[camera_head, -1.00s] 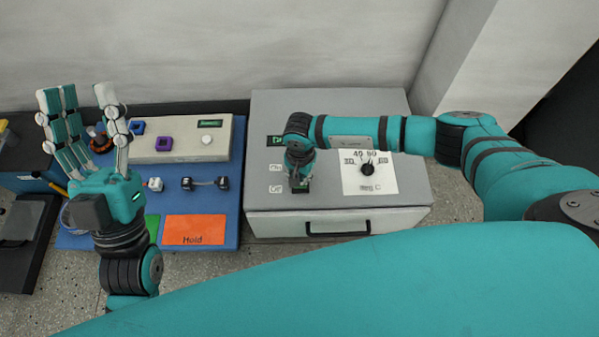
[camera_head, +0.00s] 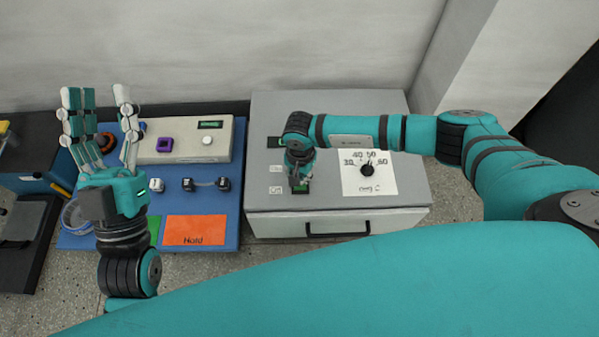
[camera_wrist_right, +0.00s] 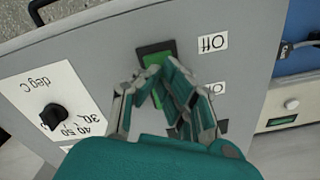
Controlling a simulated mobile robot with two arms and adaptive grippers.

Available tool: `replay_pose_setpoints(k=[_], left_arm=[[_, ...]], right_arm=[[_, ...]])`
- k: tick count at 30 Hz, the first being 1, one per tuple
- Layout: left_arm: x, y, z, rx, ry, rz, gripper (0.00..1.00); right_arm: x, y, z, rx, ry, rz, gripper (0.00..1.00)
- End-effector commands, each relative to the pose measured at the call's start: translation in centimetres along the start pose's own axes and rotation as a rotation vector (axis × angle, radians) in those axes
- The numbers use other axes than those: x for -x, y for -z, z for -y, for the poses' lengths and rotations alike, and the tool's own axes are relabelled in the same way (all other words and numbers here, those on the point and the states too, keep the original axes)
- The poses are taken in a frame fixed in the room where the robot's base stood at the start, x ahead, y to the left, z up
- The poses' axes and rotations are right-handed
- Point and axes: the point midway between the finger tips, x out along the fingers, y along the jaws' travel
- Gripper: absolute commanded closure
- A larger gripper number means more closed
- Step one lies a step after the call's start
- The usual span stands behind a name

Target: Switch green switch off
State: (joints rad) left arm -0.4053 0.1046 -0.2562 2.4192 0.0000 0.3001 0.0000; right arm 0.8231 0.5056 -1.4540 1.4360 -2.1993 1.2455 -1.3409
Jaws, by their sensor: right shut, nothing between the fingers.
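The green switch (camera_wrist_right: 153,60) sits in a dark frame on the grey box's top, beside the "Off" label (camera_wrist_right: 212,42). In the head view a bit of the green switch (camera_head: 306,184) shows by my right fingertips. My right gripper (camera_wrist_right: 150,78) is shut and empty, with its fingertips at the green switch, over the end nearer "Off". The fingers hide part of the switch, so its tilt and any contact cannot be told. My left gripper (camera_head: 99,94) is open and empty, raised above the blue board at the left.
The grey box (camera_head: 400,190) has a black dial (camera_head: 367,170) on a white scale right of the switch and a dark handle (camera_head: 338,228) in front. The blue board (camera_head: 230,228) at left holds an orange "Hold" plate (camera_head: 195,230) and small parts. My right arm spans above the box.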

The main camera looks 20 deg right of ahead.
Motion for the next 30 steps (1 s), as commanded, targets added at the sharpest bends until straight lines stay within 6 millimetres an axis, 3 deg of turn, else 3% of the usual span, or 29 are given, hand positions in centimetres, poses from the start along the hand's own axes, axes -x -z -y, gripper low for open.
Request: replay_pose_setpoints(k=[14, 30], left_arm=[[0.3, -3.7, 0.5, -0.01, 0.009, 0.224, 0.6], [1.9, -7.7, 1.1, -0.019, 0.022, 0.475, 0.6]], right_arm=[[1.3, 0.0, 0.0, 0.0, -0.001, 0.0, 1.0], [2.7, 0.0, 0.0, 0.0, -0.001, 0.0, 1.0]])
